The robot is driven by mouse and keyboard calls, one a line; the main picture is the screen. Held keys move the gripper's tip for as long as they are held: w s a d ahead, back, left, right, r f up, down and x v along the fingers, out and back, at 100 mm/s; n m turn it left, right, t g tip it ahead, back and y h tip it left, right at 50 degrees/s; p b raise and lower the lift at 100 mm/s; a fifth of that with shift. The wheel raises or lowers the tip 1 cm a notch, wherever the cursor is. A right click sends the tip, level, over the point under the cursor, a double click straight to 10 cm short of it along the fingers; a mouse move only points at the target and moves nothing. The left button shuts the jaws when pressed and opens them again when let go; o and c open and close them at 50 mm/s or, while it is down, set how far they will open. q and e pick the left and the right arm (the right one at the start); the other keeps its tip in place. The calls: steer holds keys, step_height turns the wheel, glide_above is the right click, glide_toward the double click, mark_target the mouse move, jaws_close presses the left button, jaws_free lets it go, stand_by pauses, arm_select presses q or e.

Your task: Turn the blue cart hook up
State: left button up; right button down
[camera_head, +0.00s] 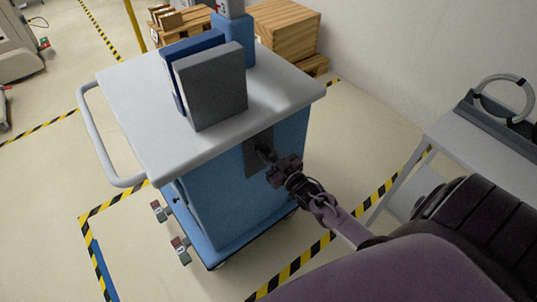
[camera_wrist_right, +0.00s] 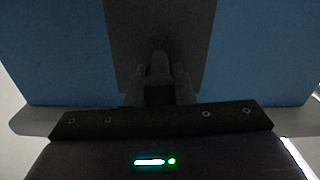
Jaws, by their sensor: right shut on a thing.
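The blue cart (camera_head: 225,200) stands in the middle of the head view, with a light grey top (camera_head: 140,100). A dark plate (camera_head: 257,152) is on its side panel, and the dark hook (camera_head: 264,153) sits on this plate. My right gripper (camera_head: 272,160) reaches in from the lower right and is shut on the hook. In the right wrist view the fingers (camera_wrist_right: 160,90) close around the dark hook (camera_wrist_right: 160,65) in front of the plate (camera_wrist_right: 190,30). The fingers hide much of the hook, and its exact angle is hard to tell. My left gripper is not in view.
Grey and blue binders (camera_head: 212,88) and a blue container (camera_head: 234,40) stand on the cart top. A grey table (camera_head: 480,135) with a ring-shaped device (camera_head: 505,95) is at the right. Wooden crates (camera_head: 285,30) are behind. Yellow-black tape (camera_head: 290,270) marks the floor.

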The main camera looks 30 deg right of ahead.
steer(key=shift+f+m, duration=0.1)
steer(key=shift+m, duration=0.6)
steer(key=c, duration=1.2)
jaws_free()
steer(key=shift+c, duration=0.2)
steer(key=s, duration=0.7)
steer(key=shift+s+d+b, duration=0.3)
steer(key=shift+s+b, duration=0.1)
